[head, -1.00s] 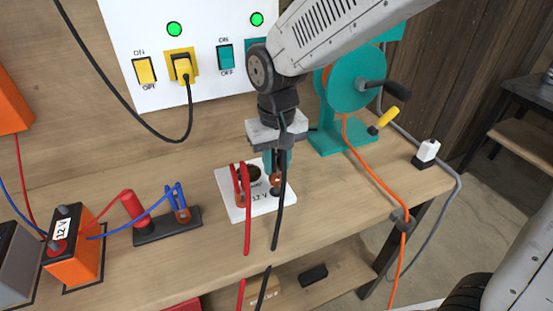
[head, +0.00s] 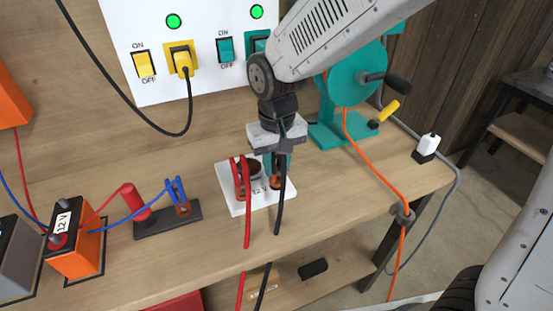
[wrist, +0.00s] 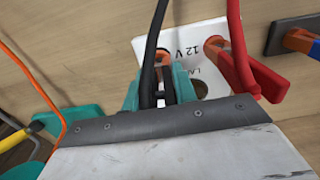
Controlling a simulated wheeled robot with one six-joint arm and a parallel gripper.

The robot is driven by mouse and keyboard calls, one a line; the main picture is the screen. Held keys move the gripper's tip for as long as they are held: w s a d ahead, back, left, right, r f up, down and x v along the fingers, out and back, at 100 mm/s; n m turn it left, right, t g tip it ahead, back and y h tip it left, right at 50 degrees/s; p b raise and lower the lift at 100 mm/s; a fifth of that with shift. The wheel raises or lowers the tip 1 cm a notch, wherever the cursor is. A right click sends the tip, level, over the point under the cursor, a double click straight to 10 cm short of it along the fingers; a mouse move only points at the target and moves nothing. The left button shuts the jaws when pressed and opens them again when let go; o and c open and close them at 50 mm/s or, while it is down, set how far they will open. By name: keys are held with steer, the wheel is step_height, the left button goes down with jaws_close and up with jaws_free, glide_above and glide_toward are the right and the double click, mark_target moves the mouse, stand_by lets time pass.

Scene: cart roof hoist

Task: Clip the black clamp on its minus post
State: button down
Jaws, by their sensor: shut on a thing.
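A white 12 V plate (head: 239,207) lies on the bench, with the red clamp (head: 241,180) on its left post in the head view. My gripper (head: 277,168) is over the right side of the plate. Its teal fingers are shut on the black clamp (wrist: 166,88), which shows between them in the wrist view. The copper minus post (wrist: 161,58) is right by the black clamp's jaws; it also shows in the head view (head: 274,184). Whether the jaws grip the post cannot be told. The black cable (head: 280,208) hangs down from the clamp.
The red cable (head: 247,225) hangs beside the black one over the bench edge. A dark round part sits between the posts. The teal reel (head: 350,80) stands behind to the right; an orange battery (head: 78,245) is at the left.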

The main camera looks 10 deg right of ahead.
steer(key=shift+f, duration=0.35)
steer(key=c, duration=1)
jaws_free()
steer(key=shift+c, duration=0.2)
steer(key=shift+r, duration=0.15)
step_height(320, 180, up, 8)
steer(key=shift+f, duration=0.2)
steer(key=shift+s, duration=0.1)
